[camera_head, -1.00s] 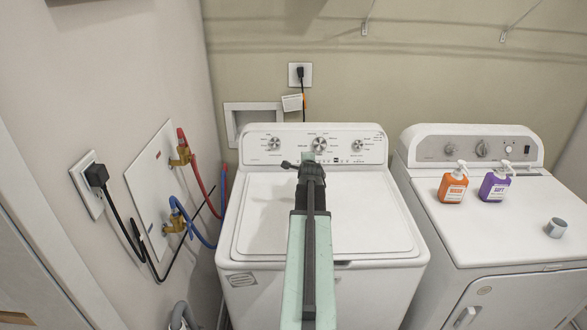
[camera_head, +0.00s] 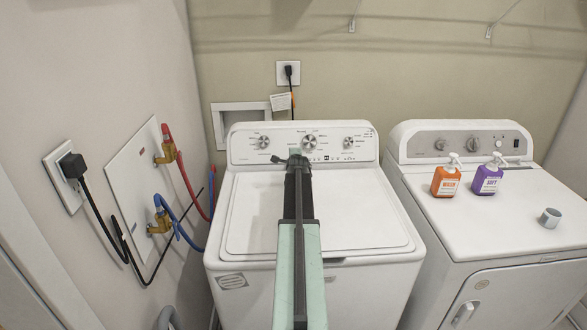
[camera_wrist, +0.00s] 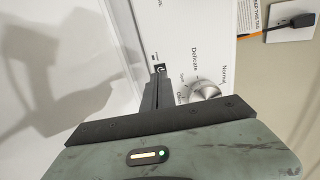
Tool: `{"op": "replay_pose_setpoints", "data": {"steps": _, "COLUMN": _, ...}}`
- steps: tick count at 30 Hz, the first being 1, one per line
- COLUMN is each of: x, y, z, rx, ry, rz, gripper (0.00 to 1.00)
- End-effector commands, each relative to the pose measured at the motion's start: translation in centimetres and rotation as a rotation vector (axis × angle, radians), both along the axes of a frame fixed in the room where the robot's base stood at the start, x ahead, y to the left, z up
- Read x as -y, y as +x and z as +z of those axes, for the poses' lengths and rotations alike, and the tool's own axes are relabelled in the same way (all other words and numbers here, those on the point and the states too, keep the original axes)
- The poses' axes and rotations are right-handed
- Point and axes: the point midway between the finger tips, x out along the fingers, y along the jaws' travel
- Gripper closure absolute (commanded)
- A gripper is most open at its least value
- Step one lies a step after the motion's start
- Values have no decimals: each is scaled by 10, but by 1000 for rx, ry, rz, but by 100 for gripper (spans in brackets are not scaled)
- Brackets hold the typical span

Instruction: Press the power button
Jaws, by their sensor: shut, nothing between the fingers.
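The white washer (camera_head: 235,290) stands ahead in the head view, with its control panel (camera_head: 245,158) and dials at the back of its top. In the wrist view, a small black power button (camera_wrist: 161,69) with a white symbol sits on the panel, left of a silver dial (camera_wrist: 203,92). My gripper (camera_wrist: 158,73) is shut and empty. Its fingertips overlap the lower edge of the button in the wrist view; whether they touch it I cannot tell. In the head view my gripper (camera_head: 294,160) is in front of the panel and hides the button.
A dryer (camera_head: 500,220) stands at right, holding an orange bottle (camera_head: 446,182), a purple bottle (camera_head: 487,180) and a small grey cup (camera_head: 550,217). Hoses (camera_head: 190,185) and a black cord (camera_head: 100,220) hang at the left wall. The washer lid (camera_head: 350,225) is clear apart from my arm above it.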

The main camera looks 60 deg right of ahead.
Motion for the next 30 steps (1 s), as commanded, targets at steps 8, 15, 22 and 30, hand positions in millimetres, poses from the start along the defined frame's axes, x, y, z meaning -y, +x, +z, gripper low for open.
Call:
{"op": "replay_pose_setpoints", "data": {"steps": 8, "x": 24, "y": 18, "z": -15, "rx": 0, "ry": 0, "rz": 1, "gripper": 100}}
{"op": "replay_pose_setpoints", "data": {"steps": 15, "x": 24, "y": 19, "z": -14, "rx": 0, "ry": 0, "rz": 1, "gripper": 100}}
{"op": "replay_pose_setpoints", "data": {"steps": 22, "x": 31, "y": 24, "z": -20, "rx": 1, "ry": 1, "rz": 2, "gripper": 100}}
{"op": "replay_pose_setpoints", "data": {"steps": 30, "x": 37, "y": 30, "z": -21, "rx": 4, "ry": -4, "rz": 2, "gripper": 100}}
